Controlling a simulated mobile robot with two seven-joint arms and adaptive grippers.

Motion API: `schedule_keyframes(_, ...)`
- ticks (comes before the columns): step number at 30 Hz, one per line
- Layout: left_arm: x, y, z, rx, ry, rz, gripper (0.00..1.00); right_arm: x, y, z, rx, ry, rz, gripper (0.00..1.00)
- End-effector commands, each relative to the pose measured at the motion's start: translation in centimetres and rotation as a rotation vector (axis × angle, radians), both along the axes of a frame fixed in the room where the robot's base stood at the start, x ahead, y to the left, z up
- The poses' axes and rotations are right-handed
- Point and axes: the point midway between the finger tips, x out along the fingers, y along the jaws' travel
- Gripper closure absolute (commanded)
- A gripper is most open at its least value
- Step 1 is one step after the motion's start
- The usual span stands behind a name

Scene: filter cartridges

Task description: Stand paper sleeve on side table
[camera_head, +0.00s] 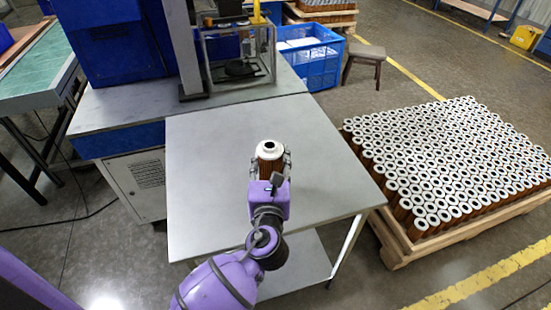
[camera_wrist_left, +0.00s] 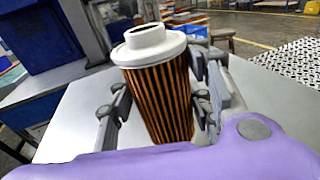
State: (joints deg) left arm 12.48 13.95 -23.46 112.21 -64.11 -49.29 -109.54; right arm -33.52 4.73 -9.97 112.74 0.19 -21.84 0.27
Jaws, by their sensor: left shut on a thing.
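The paper sleeve, a filter cartridge with brown pleats and a white ring-shaped cap (camera_head: 269,150), is upright in my left gripper (camera_head: 270,165). The gripper is shut on it, with a finger on each side. The left wrist view shows the pleated body (camera_wrist_left: 160,98) between the fingers. The side table (camera_head: 215,205) is a bare grey metal top, and the sleeve is over its middle. I cannot tell whether the sleeve's lower end touches the tabletop, as the gripper and wrist hide it. My right gripper is not in view.
A pallet (camera_head: 400,252) packed with many similar cartridges stands on the floor to the right. A grey machine bench (camera_head: 120,108) adjoins the table at the back left. A blue crate (camera_head: 312,66) and a stool (camera_head: 366,54) stand behind. The tabletop around the sleeve is clear.

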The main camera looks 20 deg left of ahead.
Motion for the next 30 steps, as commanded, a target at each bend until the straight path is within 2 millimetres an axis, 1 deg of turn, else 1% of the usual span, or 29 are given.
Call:
schedule_keyframes(1, 0.8, -0.3, -0.2, -0.002, -0.002, 0.011, 0.79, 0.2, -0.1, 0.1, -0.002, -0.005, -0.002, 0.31)
schedule_keyframes(4, 1.3, -0.3, -0.5, -0.001, -0.001, 0.024, 0.79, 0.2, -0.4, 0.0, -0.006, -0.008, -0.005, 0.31)
schedule_keyframes(8, 1.3, -0.3, -1.2, -0.001, 0.002, 0.025, 0.79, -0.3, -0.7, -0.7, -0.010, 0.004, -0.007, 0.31)
schedule_keyframes(14, 1.2, -0.3, -2.8, -0.002, 0.004, 0.023, 0.79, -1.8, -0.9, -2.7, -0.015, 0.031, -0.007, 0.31)
schedule_keyframes(19, 1.2, -0.3, -3.9, -0.001, 0.004, 0.023, 0.79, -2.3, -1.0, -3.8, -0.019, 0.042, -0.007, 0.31)
schedule_keyframes(24, 1.2, -0.3, -4.3, 0.000, 0.000, 0.023, 0.79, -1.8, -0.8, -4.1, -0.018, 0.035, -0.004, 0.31)
schedule_keyframes(30, 1.3, -0.3, -4.0, 0.000, -0.003, 0.023, 0.79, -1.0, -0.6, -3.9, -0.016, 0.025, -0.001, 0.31)
